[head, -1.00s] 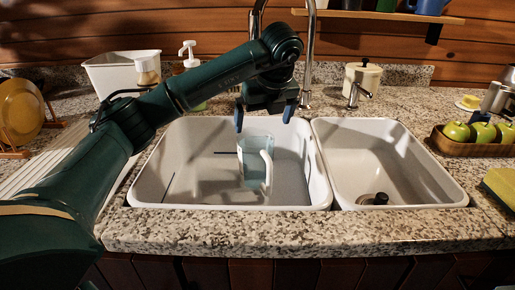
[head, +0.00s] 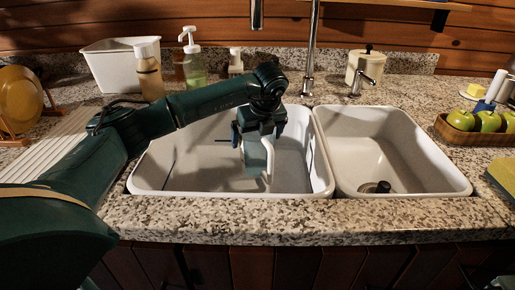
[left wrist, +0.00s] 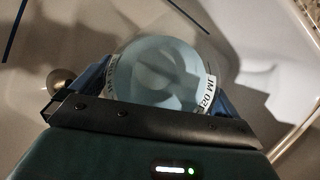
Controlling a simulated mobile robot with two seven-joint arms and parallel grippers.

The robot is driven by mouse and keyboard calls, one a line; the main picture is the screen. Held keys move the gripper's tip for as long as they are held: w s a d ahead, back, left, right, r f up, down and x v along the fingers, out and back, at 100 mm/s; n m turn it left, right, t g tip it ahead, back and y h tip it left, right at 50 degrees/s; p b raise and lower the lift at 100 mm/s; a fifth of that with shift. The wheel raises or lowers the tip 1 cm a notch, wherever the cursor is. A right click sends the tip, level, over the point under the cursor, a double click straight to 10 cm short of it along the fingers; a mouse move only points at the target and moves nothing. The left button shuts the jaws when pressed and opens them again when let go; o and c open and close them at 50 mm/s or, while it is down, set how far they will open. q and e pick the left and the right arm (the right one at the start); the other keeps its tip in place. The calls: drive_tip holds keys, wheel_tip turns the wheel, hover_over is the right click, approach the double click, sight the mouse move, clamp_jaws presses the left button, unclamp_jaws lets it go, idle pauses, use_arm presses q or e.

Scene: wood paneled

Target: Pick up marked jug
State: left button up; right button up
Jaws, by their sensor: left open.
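The marked jug (head: 254,162) is a pale blue, see-through vessel with a white handle (head: 268,160) on its right side. It is in the left sink basin (head: 205,188), its upper part hidden by my left gripper (head: 258,138). The gripper is open and points down over the jug, with a blue finger on either side. In the left wrist view I look down on the round jug (left wrist: 160,70) between the two fingers, with printed markings near its rim. I cannot tell whether the fingers touch it. My right gripper is in neither view.
The right basin (head: 390,150) holds only a dark drain piece. The tall faucet (head: 309,70) stands behind the sink. Soap bottles (head: 193,60) and a white bin (head: 110,68) are at back left. A tray of green apples (head: 478,135) is at right.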

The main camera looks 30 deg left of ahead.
use_arm(q)
drive_tip(key=shift+w+a+f, duration=0.15)
drive_tip(key=shift+a+f, duration=0.05)
drive_tip(key=shift+f, duration=0.4)
drive_tip(key=shift+c, duration=0.4)
drive_tip(key=c, duration=1.4)
drive_tip(key=shift+w+r, duration=0.1)
drive_tip(key=shift+r, duration=0.05)
drive_tip(key=shift+c, duration=0.7)
